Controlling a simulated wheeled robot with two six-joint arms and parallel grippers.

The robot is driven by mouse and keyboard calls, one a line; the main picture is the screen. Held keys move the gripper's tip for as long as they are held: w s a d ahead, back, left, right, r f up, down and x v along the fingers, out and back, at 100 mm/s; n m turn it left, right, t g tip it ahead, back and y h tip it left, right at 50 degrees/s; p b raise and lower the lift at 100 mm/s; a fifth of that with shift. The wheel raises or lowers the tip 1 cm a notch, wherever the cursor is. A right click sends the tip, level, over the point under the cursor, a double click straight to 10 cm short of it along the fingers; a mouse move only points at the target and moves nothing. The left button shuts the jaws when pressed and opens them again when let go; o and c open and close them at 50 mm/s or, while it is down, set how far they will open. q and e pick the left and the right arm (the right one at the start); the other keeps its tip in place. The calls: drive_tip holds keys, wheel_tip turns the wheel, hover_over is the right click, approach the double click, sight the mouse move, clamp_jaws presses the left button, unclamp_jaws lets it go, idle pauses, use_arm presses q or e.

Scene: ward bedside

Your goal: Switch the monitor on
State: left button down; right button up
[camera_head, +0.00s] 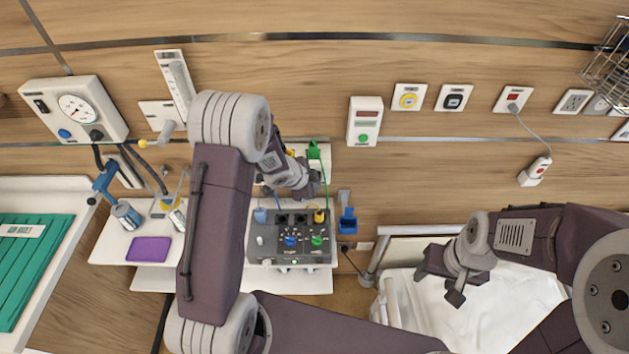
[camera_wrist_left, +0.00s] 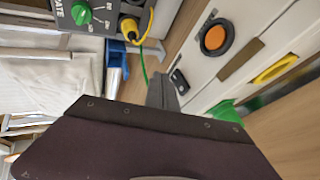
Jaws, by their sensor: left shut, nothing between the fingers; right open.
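I cannot tell for sure which device is the monitor. A grey box (camera_head: 262,252) with blue and green knobs stands on a white shelf, and a small green light shows on its front edge. Part of a dark panel with a green knob (camera_wrist_left: 82,14) shows in the left wrist view. A white panel (camera_wrist_left: 205,75) there carries an orange round button (camera_wrist_left: 215,37), a black rocker switch (camera_wrist_left: 179,82) and a yellow piece. My left gripper (camera_head: 308,193) is shut and empty, just behind the grey box, in front of the white panel. My right gripper (camera_head: 438,280) is open over the bed.
A green cable (camera_head: 324,175) and a yellow plug (camera_head: 319,216) are close to my left gripper. A blue holder (camera_head: 347,220) is to its right. A purple pad (camera_head: 149,249) and a bottle (camera_head: 127,215) are on the shelf at left. The bed (camera_head: 520,310) is at lower right.

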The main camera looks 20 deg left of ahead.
use_arm(q)
drive_tip(key=shift+w+a, duration=0.3)
drive_tip(key=shift+w, duration=0.4)
use_arm(e)
drive_tip(key=shift+s+r, duration=0.1)
drive_tip(key=shift+r, duration=0.55)
use_arm(q)
drive_tip(key=shift+w+f+p, duration=0.1)
drive_tip(key=shift+w+p, duration=0.1)
drive_tip(key=shift+p, duration=0.25)
use_arm(e)
drive_tip(key=shift+r, duration=0.25)
